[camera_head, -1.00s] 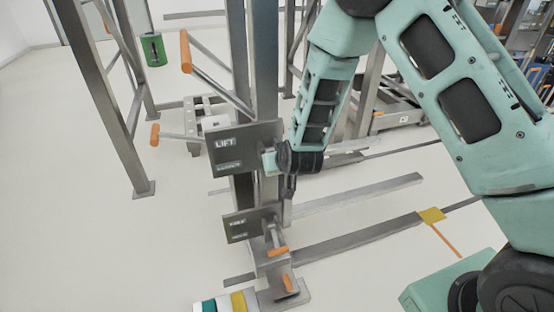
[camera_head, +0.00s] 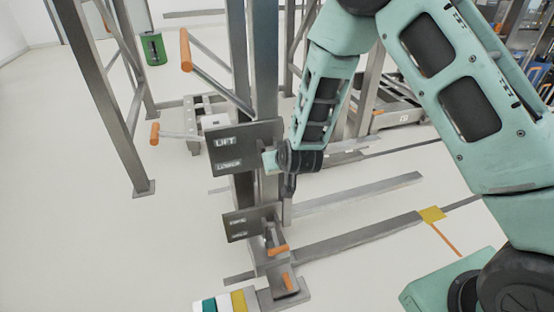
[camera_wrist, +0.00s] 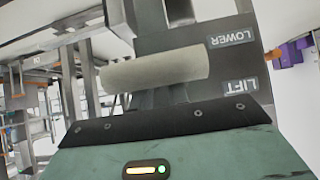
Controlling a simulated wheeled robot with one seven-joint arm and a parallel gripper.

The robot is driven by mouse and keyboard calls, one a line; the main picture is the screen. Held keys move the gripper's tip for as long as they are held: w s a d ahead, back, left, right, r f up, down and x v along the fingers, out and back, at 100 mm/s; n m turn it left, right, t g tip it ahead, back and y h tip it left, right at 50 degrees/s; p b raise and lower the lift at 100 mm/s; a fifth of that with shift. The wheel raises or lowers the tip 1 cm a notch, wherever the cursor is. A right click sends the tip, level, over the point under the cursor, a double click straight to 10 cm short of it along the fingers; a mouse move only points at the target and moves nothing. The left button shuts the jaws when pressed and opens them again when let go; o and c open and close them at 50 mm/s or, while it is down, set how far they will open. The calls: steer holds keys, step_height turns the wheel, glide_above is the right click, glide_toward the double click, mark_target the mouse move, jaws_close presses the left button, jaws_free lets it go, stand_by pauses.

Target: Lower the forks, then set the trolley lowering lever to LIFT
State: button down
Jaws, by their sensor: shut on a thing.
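The dark plate (camera_head: 243,147) with LIFT and LOWER labels is on the trolley's metal mast (camera_head: 264,62). My gripper (camera_head: 272,161) is at its right side, shut on the lowering lever. In the wrist view the lever's pale round handle (camera_wrist: 155,68) lies across in front of the plate, beside the labels, which appear upside down. Its contact with the fingers is hidden, and I cannot tell which label the lever points to. Two long metal bars, seemingly the forks (camera_head: 355,196), lie low over the floor.
A second labelled plate (camera_head: 249,222) sits lower, with orange-handled levers (camera_head: 278,250) beside it. Orange push handles (camera_head: 185,50) stick out at the upper left. A grey frame (camera_head: 103,85) stands left. The floor at left is clear.

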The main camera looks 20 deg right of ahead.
steer(key=shift+r, duration=0.1)
jaws_free()
steer(key=shift+s, duration=0.1)
steer(key=p+v, duration=1)
steer(key=v, duration=0.7)
steer(key=shift+s, duration=0.2)
steer(key=shift+c, duration=0.3)
